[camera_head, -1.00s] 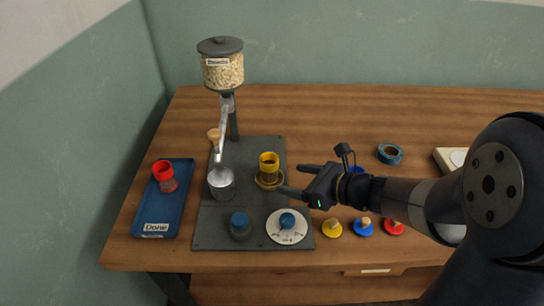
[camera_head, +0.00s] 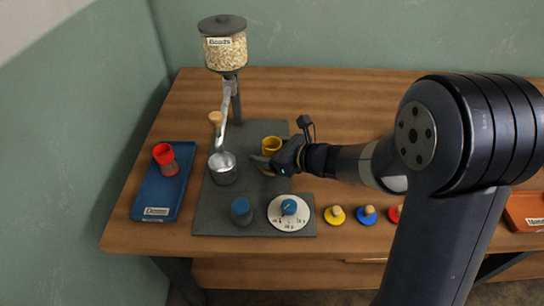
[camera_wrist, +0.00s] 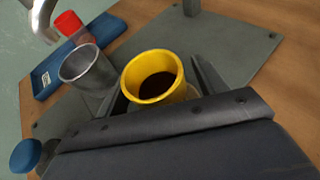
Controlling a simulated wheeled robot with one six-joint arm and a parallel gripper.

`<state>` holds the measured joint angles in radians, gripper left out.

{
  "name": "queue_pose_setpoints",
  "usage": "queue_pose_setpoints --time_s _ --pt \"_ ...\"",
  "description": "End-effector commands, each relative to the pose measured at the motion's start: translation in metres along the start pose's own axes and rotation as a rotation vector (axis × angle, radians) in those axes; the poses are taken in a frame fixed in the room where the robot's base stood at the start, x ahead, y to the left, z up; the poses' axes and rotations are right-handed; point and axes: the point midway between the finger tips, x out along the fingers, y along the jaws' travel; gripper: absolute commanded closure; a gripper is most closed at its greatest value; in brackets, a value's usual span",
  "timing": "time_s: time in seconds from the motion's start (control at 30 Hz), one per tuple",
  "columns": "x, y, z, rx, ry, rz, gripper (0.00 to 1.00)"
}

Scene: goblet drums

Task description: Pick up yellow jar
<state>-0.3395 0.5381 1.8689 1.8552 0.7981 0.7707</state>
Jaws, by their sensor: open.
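The yellow jar (camera_head: 272,144) stands upright on the dark grey plate, partly hidden behind my gripper in the head view. In the wrist view the yellow jar (camera_wrist: 155,77) has an open top with dark contents. My gripper (camera_head: 268,161) is open, with a finger on either side of the jar. In the wrist view the fingers show left and right of the jar, which sits between them. I cannot tell whether either finger touches it.
A metal cup (camera_head: 223,168) stands just left of the jar, below a dispenser (camera_head: 224,50). A blue tray (camera_head: 158,197) holds a red jar (camera_head: 165,157). A white dial (camera_head: 289,213) and blue knob (camera_head: 241,210) are in front. Coloured lids (camera_head: 335,215) lie to the right.

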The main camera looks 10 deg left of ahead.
Motion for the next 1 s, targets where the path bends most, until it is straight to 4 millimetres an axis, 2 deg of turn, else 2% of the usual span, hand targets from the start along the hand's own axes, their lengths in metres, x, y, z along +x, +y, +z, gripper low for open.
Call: queue_pose_setpoints --time_s 0.1,0.3,0.9,1.0 --pt "0.0068 -0.0001 0.0004 0.000 -0.001 -0.001 0.33" --pt "0.0067 -0.0003 0.0004 0.000 -0.001 -0.002 0.33" --pt "0.0063 -0.0002 0.0002 0.000 -0.001 -0.001 0.82" --pt "0.0063 -0.0002 0.0005 0.000 -0.001 -0.001 0.87"
